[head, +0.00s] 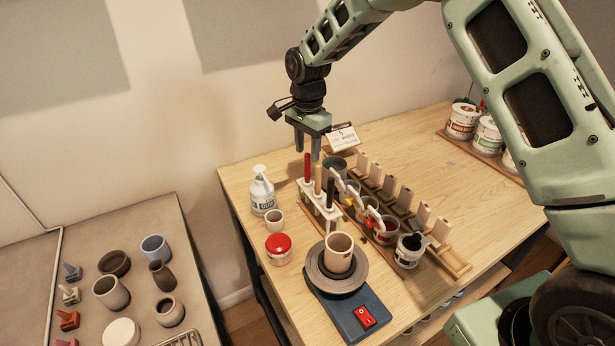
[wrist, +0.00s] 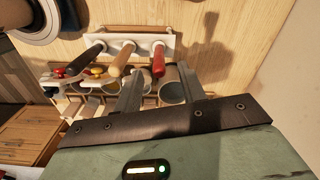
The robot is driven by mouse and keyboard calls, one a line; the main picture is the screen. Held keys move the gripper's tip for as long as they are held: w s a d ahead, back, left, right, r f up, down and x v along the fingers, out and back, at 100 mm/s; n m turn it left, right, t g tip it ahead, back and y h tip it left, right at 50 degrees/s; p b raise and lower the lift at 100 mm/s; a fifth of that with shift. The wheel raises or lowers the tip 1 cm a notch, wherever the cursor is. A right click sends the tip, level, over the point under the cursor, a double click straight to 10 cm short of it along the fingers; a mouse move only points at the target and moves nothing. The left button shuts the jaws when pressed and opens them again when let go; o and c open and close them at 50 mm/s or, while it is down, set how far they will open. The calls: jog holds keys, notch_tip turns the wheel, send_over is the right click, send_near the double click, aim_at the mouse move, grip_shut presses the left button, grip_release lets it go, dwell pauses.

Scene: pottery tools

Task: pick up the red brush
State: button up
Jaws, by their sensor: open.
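The red brush (head: 307,168) stands handle up in a white rack (head: 333,222), beside a tan brush (head: 318,178) and a black brush (head: 330,190). My gripper (head: 307,150) points down just above the red handle, its two fingers apart and empty. In the wrist view the red brush (wrist: 158,62) shows between the fingertips of my gripper (wrist: 161,72). The tan brush (wrist: 122,58) and black brush (wrist: 87,58) lie to its left. I cannot tell whether the fingers reach past the handle's top. The brushes' lower ends are hidden in the rack.
A white bottle (head: 262,194), a small cup (head: 274,221) and a red-lidded jar (head: 279,248) stand left of the rack. A pottery wheel with a cup (head: 339,252) is in front. Paint pots (head: 409,250) and a row of sample tiles (head: 405,198) stand close on the right.

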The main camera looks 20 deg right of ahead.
jog(key=p, duration=0.3)
send_over(308, 181)
jog(key=shift+w+d+f, duration=0.1)
jog(key=shift+w+f, duration=0.15)
jog(key=shift+f, duration=1)
jog(key=shift+w+f, duration=0.2)
jog(key=shift+f, duration=1.05)
grip_shut()
jog(key=shift+r, duration=0.1)
notch_tip(308, 181, up, 10)
jog(key=b, duration=0.4)
